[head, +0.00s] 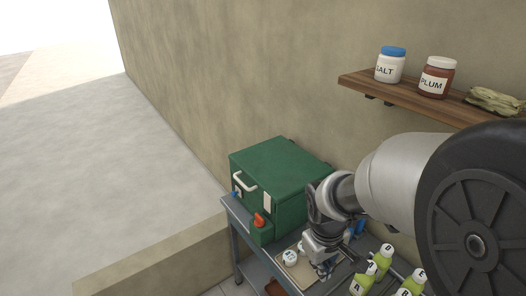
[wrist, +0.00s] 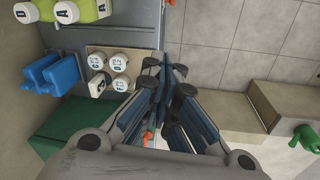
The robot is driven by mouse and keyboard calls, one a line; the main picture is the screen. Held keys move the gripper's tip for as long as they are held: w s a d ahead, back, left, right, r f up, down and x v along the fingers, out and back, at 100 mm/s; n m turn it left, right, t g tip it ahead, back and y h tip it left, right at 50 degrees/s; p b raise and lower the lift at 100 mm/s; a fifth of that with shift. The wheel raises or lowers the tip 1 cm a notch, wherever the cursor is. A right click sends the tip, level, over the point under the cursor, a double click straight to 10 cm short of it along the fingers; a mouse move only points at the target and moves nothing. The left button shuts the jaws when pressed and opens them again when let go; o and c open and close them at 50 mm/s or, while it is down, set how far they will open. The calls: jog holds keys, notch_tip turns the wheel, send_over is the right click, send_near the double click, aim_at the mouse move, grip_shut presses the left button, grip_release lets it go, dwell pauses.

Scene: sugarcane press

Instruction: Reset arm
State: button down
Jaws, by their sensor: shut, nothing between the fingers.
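My arm reaches in from the right of the head view. My gripper (head: 322,266) points down over the front part of the metal table, close to the tray with white-lidded cups (head: 290,258). In the wrist view my gripper (wrist: 168,80) is shut with nothing between its fingers. The fingertips lie just right of the cup tray (wrist: 126,96) in that picture, and I see no contact with the cups. In the head view my arm hides part of the table and most of the cups.
The green press (head: 275,180), with a white handle and orange knob (head: 260,220), stands left of my gripper. Lettered yellow-green bottles (head: 382,258) stand at right; blue objects (wrist: 50,75) lie beside the cups. A wall shelf (head: 410,100) holds jars. Floor at left is clear.

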jog(key=s+r+m+t+y, duration=0.1)
jog(key=s+r+m+t, duration=0.2)
jog(key=s+r, duration=1.1)
jog(key=shift+s+d+m, duration=0.15)
jog(key=shift+s+m, duration=0.65)
jog(key=shift+m, duration=0.2)
jog(key=shift+w, duration=0.1)
